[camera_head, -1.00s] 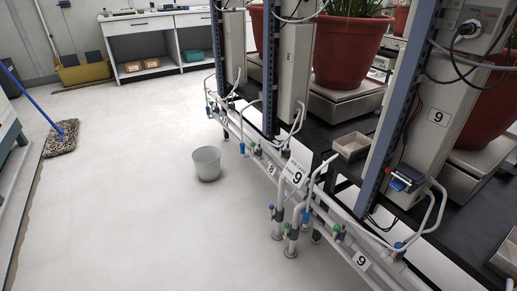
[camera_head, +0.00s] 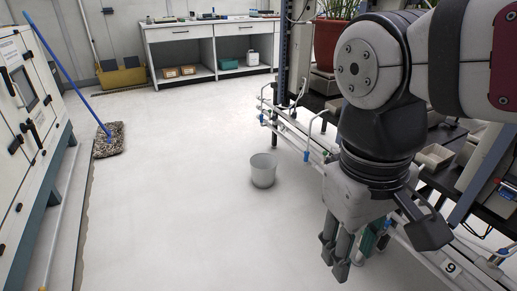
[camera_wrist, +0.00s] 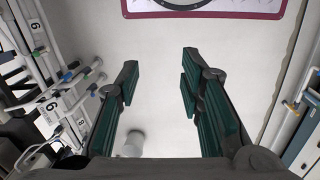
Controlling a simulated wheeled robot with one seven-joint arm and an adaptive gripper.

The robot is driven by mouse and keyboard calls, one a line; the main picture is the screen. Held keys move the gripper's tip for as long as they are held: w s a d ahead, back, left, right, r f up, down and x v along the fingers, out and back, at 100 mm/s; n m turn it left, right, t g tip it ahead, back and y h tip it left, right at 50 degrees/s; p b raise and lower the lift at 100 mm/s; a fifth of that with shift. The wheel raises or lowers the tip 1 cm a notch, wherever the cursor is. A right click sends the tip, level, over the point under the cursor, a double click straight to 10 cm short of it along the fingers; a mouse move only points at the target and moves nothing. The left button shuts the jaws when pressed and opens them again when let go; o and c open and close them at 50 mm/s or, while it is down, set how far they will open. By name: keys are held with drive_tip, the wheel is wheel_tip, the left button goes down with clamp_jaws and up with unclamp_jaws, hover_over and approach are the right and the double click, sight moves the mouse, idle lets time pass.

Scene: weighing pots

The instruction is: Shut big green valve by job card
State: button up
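My gripper (camera_head: 345,258) hangs in front of the pipe rack in the head view, fingers downward. In the wrist view the two dark green finger pads of my gripper (camera_wrist: 160,75) stand well apart with only floor between them. White pipes (camera_head: 310,145) run along the rack. I cannot tell which valve is the big green one. My arm hides much of the pipework. A number card (camera_wrist: 52,105) hangs by the pipes.
A grey bucket (camera_head: 263,170) stands on the open floor left of the rack. A mop (camera_head: 108,138) and white cabinet (camera_head: 28,110) are at the left. A bench (camera_head: 180,35) stands at the back. The black rack shelf (camera_head: 455,175) is right of my arm.

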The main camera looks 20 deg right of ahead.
drive_tip(key=w+d+f+n+g+h+p, duration=0.1)
drive_tip(key=w+d+f+g+h+p, duration=0.2)
drive_tip(key=w+d, duration=0.7)
drive_tip(key=w+d+f+n+g+h+p, duration=0.1)
drive_tip(key=w+d+f+n+h+p, duration=0.15)
drive_tip(key=w+d+h, duration=0.75)
drive_tip(key=w+d+f+n+y+p, duration=0.2)
drive_tip(key=w+d+f+n+p, duration=0.15)
drive_tip(key=w+f, duration=0.5)
drive_tip(key=w+d+f+n+t+h+p, duration=0.1)
drive_tip(key=d+f+n+t+h, duration=0.2)
drive_tip(key=f, duration=0.6)
drive_tip(key=w+d+f+n+t+p, duration=0.2)
drive_tip(key=d+f+n, duration=0.15)
drive_tip(key=f, duration=0.45)
drive_tip(key=s+d+f+n+t+y+p, duration=0.15)
drive_tip(key=s+f+n, duration=0.25)
drive_tip(key=f, duration=0.5)
drive_tip(key=s+f+n+t+y, duration=0.15)
drive_tip(key=s+f+n, duration=0.3)
drive_tip(key=f, duration=0.45)
drive_tip(key=shift+h, duration=0.5)
drive_tip(key=b+x, duration=0.1)
drive_tip(key=x, duration=0.3)
drive_tip(key=b+x, duration=0.2)
drive_tip(key=x, duration=0.3)
drive_tip(key=b+x, duration=0.2)
drive_tip(key=x, duration=0.2)
drive_tip(key=shift+d+r, duration=0.25)
drive_tip(key=shift+d, duration=0.15)
